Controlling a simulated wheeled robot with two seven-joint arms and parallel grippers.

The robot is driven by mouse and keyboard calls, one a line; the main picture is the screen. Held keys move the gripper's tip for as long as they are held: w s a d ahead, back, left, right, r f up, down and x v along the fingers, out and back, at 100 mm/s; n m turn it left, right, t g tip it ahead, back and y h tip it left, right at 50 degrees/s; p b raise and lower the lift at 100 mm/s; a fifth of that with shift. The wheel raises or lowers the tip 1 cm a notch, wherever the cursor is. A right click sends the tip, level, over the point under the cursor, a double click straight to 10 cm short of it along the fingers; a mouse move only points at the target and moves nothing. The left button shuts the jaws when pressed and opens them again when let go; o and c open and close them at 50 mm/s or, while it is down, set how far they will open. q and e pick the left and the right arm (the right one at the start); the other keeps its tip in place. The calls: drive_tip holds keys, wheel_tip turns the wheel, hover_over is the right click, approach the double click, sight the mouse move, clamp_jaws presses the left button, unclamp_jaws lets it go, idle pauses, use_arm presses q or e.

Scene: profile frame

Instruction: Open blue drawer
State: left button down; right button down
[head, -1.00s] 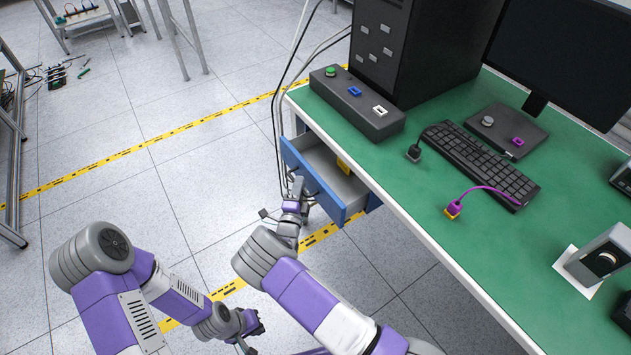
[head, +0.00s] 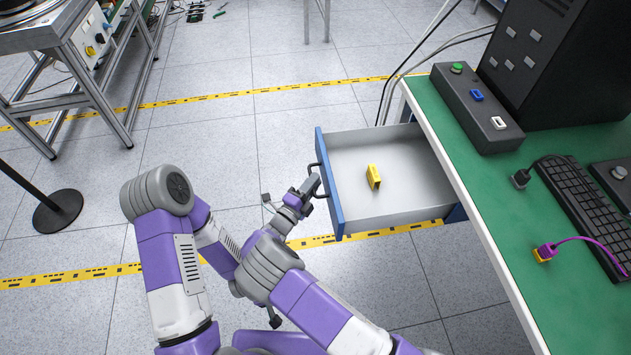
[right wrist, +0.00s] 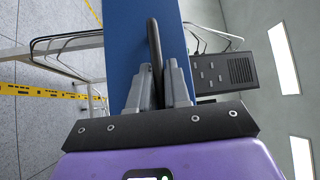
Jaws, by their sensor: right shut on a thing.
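The blue drawer (head: 332,205) is pulled well out from under the green-topped table, and its grey inside shows. A small yellow block (head: 374,177) lies in it. My right gripper (head: 314,184) is at the drawer's outer face, shut on the dark handle (head: 318,168). In the right wrist view the fingers (right wrist: 154,85) close on the dark handle bar (right wrist: 154,45) against the blue front (right wrist: 125,40).
The green table (head: 470,175) holds a dark button box (head: 475,108), a computer tower (head: 550,65) and a keyboard (head: 585,205). A round black stand base (head: 58,212) is on the floor at left. Floor in front of the drawer is clear.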

drive_tip(key=shift+s+a, duration=0.15)
drive_tip(key=shift+a, duration=0.3)
drive_tip(key=c, duration=1.2)
unclamp_jaws()
